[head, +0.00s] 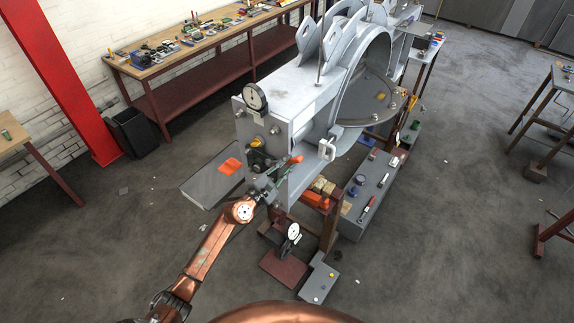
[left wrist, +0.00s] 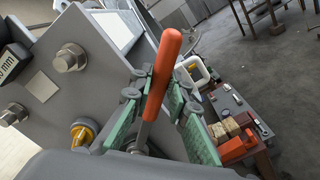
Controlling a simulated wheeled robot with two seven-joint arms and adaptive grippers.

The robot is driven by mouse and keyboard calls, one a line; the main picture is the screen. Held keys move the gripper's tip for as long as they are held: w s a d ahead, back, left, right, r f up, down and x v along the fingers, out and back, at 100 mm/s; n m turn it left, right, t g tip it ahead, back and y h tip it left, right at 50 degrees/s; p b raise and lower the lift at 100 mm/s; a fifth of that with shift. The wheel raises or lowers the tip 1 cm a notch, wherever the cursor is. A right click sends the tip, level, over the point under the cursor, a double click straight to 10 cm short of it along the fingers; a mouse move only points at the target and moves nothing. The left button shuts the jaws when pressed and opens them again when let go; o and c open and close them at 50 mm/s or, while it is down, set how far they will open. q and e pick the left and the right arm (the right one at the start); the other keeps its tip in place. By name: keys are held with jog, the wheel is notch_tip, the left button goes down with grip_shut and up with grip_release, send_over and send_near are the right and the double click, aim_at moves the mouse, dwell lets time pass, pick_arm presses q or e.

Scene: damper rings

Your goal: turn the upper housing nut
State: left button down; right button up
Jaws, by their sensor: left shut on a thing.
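My left gripper (head: 272,186) is at the near end face of the grey housing (head: 300,95). In the left wrist view its green-padded fingers (left wrist: 160,105) are shut on an orange-handled tool (left wrist: 164,70). The handle points up and its metal shaft runs down between the pads; its lower end is hidden. In the head view the orange handle (head: 296,160) shows just beyond the fingers. Hex nuts on the end plate show in the left wrist view, one upper (left wrist: 70,58) and one lower left (left wrist: 14,113). I cannot tell whether the tool touches any nut. My right gripper is out of view.
A white handle (head: 326,150) sticks out at the housing's right. A grey box with tools (head: 372,190) stands lower right. Open floor lies to the right.

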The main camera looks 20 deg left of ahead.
pick_arm(q)
jog(key=c, duration=1.8)
grip_release()
jog(key=shift+o, duration=0.2)
jog(key=shift+c, duration=0.6)
jog(key=c, duration=0.3)
